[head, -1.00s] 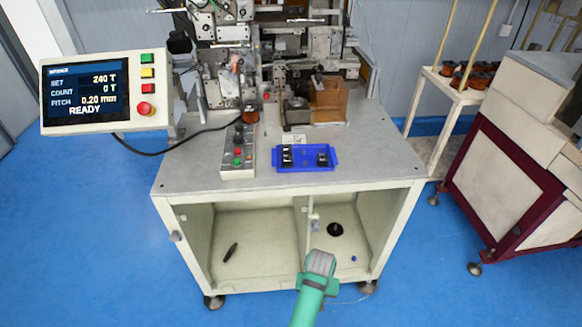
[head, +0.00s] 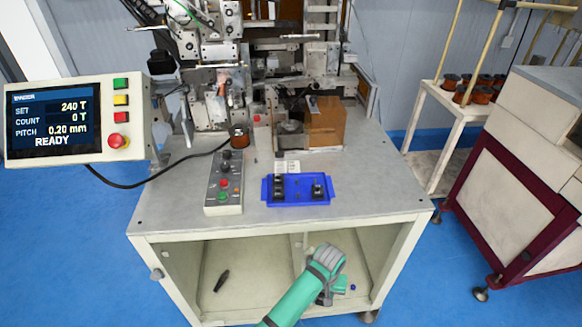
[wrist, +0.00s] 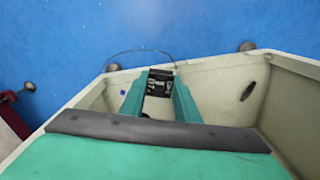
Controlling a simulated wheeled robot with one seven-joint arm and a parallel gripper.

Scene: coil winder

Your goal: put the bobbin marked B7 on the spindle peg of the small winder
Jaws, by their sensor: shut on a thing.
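My gripper (wrist: 158,88) is shut on a black bobbin (wrist: 159,79), held between its two teal fingers in the wrist view. White marks show on the bobbin, too small to read surely as B7. In the head view my gripper (head: 338,288) is low in front of the open cabinet's right compartment, and the held bobbin is mostly hidden there. The small winder (head: 215,75) stands at the back of the bench. I cannot clearly pick out its spindle peg.
A blue tray (head: 297,201) with black bobbins lies near the bench's (head: 375,195) front edge. A dark pen-like item (head: 221,281) lies in the left compartment. A screen (head: 60,118) stands left.

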